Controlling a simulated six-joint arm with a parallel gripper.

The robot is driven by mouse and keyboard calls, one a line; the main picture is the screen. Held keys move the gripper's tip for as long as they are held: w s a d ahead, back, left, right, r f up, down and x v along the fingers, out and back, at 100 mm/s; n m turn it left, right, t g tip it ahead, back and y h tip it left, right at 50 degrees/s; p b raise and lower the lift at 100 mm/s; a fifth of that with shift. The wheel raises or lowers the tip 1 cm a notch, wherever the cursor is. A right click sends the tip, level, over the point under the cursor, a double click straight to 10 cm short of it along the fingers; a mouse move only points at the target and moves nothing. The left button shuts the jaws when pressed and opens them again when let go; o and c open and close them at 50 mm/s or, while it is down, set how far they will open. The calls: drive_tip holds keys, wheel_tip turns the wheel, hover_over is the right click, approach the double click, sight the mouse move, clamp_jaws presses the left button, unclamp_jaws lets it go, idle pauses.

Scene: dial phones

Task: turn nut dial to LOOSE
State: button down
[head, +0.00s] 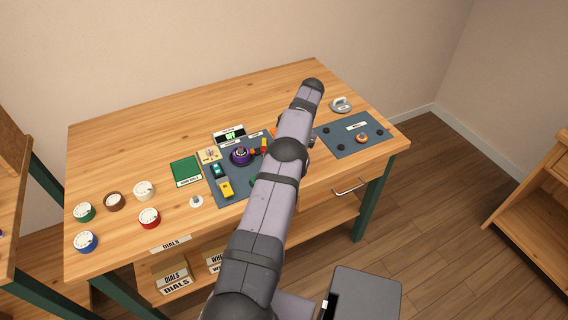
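A purple dial (240,156) sits on a dark blue-grey mat (235,198) in the middle of the table, left of my arm. Small white label plates stand behind it, but their words are too small to read, so I cannot tell which dial is the nut dial or where LOOSE is. An orange dial-like piece (361,138) sits on a second dark mat (345,148) at the right. My arm reaches over the table and covers part of the first mat. My gripper does not show; it seems hidden behind the arm.
A small display (230,135) with green lettering stands behind the purple dial. Several round dials, including a red one (149,217), stand at the left. A grey-white object (341,105) stands at the back right.

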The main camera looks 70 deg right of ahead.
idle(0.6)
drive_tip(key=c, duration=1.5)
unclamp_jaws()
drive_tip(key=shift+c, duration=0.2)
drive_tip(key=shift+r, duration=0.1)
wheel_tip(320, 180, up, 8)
drive_tip(key=p, duration=0.3)
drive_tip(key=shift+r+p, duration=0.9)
drive_tip(key=shift+p, duration=0.1)
